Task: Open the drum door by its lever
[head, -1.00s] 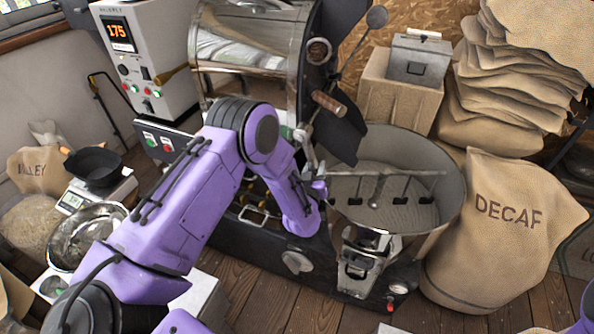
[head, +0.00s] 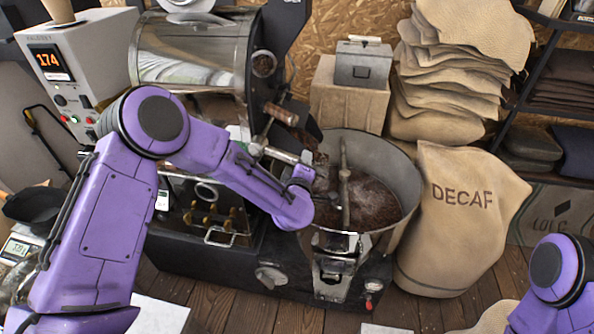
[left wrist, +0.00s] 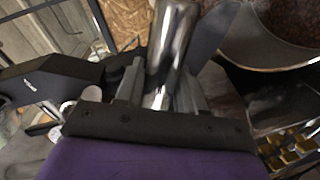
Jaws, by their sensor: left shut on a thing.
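The steel roaster drum (head: 190,50) stands at the upper left in the head view. A metal lever (head: 278,153) sticks out at its front, below a wooden-handled part (head: 281,113). My left gripper (head: 302,168) is at the lever's outer end, beside the cooling pan (head: 400,165). In the left wrist view, the shiny lever bar (left wrist: 170,50) lies between the fingers of my left gripper (left wrist: 160,95), which is shut on it. Brown beans (head: 375,200) lie in the pan. The door itself is mostly hidden. My right gripper is out of view; only part of that arm shows.
A full DECAF sack (head: 462,220) stands right of the pan. Stacked sacks (head: 455,75) and a grey bin (head: 363,65) are behind it. The control box (head: 70,70) reads 174. Brass knobs (head: 212,218) are on the black roaster base below my left forearm.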

